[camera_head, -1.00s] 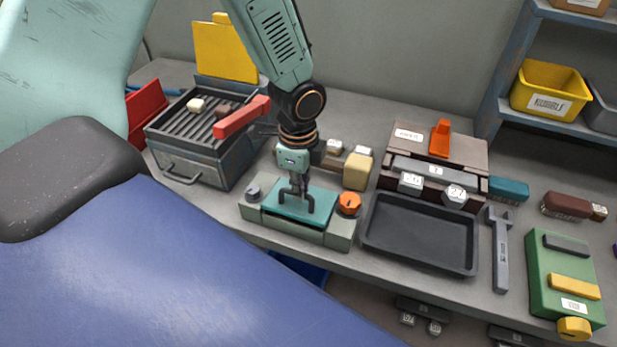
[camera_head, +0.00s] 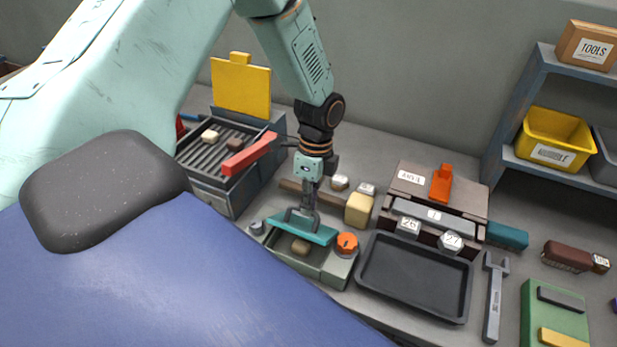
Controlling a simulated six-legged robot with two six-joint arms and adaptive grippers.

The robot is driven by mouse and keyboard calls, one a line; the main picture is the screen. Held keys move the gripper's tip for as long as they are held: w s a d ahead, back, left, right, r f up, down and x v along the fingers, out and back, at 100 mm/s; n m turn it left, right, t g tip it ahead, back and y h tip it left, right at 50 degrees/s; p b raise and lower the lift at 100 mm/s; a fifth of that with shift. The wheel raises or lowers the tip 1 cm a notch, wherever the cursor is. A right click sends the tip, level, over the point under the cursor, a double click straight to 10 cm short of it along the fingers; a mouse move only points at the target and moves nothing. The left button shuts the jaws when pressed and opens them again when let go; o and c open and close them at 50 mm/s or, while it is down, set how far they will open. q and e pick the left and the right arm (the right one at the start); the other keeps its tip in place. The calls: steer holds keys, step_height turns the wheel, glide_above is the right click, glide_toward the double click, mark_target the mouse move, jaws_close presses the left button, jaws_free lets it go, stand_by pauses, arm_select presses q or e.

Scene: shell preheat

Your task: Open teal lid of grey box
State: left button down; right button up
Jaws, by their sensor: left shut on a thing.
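The grey box (camera_head: 316,270) stands near the bench's front edge, with an orange knob (camera_head: 347,243) at its right and a grey knob (camera_head: 257,228) at its left. Its teal lid (camera_head: 304,230) is raised and tilted up toward the back. The box's inside shows, with a small brown lump (camera_head: 300,246) in it. My left gripper (camera_head: 301,213) is above the lid, shut on its dark handle. The fingertips partly hide the handle. My right gripper is not in view.
A grill (camera_head: 215,160) with a red handle and an upright yellow lid (camera_head: 241,87) stands behind left. A black tray (camera_head: 412,280) lies close at the right, before a brown press (camera_head: 440,190). A wrench (camera_head: 494,297) lies farther right. A tan block (camera_head: 358,209) stands behind the box.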

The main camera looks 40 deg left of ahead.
arm_select(q)
steer(key=shift+w+a+f+b, duration=0.15)
steer(key=shift+w+b, duration=0.1)
steer(key=shift+w, duration=0.3)
steer(key=shift+w+a+r+b, duration=0.1)
steer(key=shift+w+a+b, duration=0.1)
steer(key=shift+w, duration=0.35)
steer(key=w+a+f+g+b, duration=0.1)
steer(key=w+f+g+b, duration=0.1)
steer(key=w+b, duration=0.4)
steer(key=shift+w+a+f+g+h+b, duration=0.25)
steer(key=shift+f+g+h+b, duration=0.15)
steer(key=shift+g+b, duration=0.25)
steer(key=shift+w, duration=0.15)
steer(key=c, duration=1.5)
jaws_free()
steer(key=shift+c, duration=0.2)
steer(key=shift+o, duration=0.8)
steer(key=shift+a+r, duration=0.1)
steer(key=shift+a, duration=0.05)
